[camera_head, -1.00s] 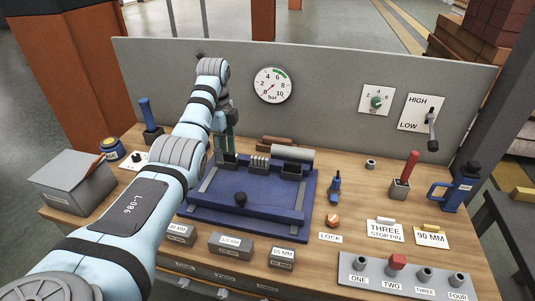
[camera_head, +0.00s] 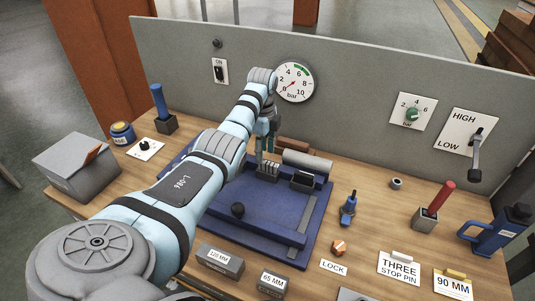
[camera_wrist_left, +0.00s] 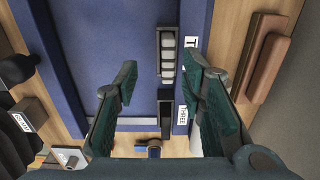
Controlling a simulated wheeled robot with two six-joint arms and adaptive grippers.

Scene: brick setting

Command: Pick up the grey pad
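A row of small light-grey blocks (camera_wrist_left: 167,55) sits in a dark holder on the blue fixture (camera_wrist_left: 105,30). I cannot tell for sure whether one of these is the grey pad. The row also shows in the head view (camera_head: 268,171), just below my left gripper (camera_head: 264,153). In the left wrist view my left gripper (camera_wrist_left: 163,73) has its two teal fingers spread apart with nothing between them. The row lies beyond and between the fingertips. My right gripper is in neither view.
Brown blocks (camera_wrist_left: 265,55) lie behind the fixture, near the upright grey panel (camera_head: 350,90). A black knob (camera_head: 238,210) stands on the fixture's front. Bare wood (camera_head: 375,215) shows to the right.

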